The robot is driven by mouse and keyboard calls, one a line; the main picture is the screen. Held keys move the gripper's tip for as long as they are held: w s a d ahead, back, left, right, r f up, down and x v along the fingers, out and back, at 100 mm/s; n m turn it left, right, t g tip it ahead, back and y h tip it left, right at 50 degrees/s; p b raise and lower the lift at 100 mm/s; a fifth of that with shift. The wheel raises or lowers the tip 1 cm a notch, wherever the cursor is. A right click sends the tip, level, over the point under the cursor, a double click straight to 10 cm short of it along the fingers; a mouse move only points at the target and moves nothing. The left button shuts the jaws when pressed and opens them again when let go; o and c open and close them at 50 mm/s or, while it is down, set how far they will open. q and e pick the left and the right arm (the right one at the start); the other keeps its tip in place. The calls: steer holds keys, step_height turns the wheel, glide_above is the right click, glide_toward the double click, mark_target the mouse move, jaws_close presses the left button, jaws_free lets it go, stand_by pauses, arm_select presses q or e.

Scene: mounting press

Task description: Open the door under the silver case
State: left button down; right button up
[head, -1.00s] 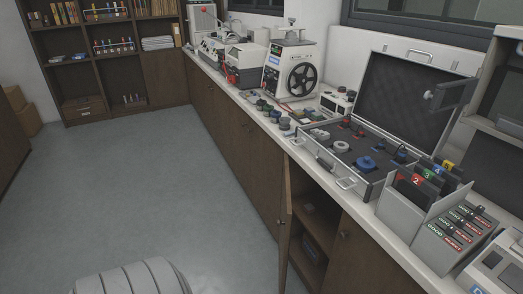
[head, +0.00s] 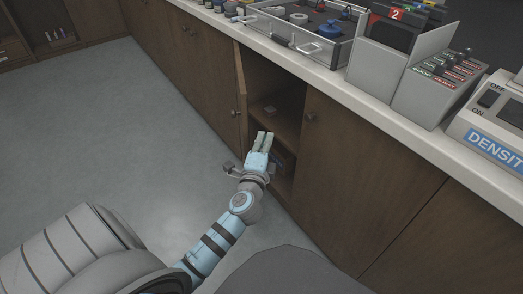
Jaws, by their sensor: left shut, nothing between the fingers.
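The silver case (head: 285,33) sits open on the counter at the top of the head view, its lid out of frame. Below it, a brown cabinet door (head: 240,95) stands ajar, swung outward on the left side of the opening. My left gripper (head: 265,136) is in front of the opening, just right of the door's free edge. Its fingers are shut and empty. Whether it touches the door cannot be told. My right gripper is not in view.
A closed cabinet door (head: 345,170) with a knob is right of the opening. The counter (head: 335,83) above holds a grey card rack (head: 385,62) and a densitometer-like device (head: 497,120). The floor (head: 110,120) at left is clear.

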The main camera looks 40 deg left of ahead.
arm_select(q)
steer(key=w+a, duration=0.1)
steer(key=a+b, duration=0.1)
steer(key=a, duration=0.1)
steer(key=w+a, duration=0.1)
steer(key=a, duration=0.1)
steer(key=shift+w+a+f, duration=0.1)
steer(key=shift+w+a, duration=0.05)
steer(key=shift+w, duration=0.15)
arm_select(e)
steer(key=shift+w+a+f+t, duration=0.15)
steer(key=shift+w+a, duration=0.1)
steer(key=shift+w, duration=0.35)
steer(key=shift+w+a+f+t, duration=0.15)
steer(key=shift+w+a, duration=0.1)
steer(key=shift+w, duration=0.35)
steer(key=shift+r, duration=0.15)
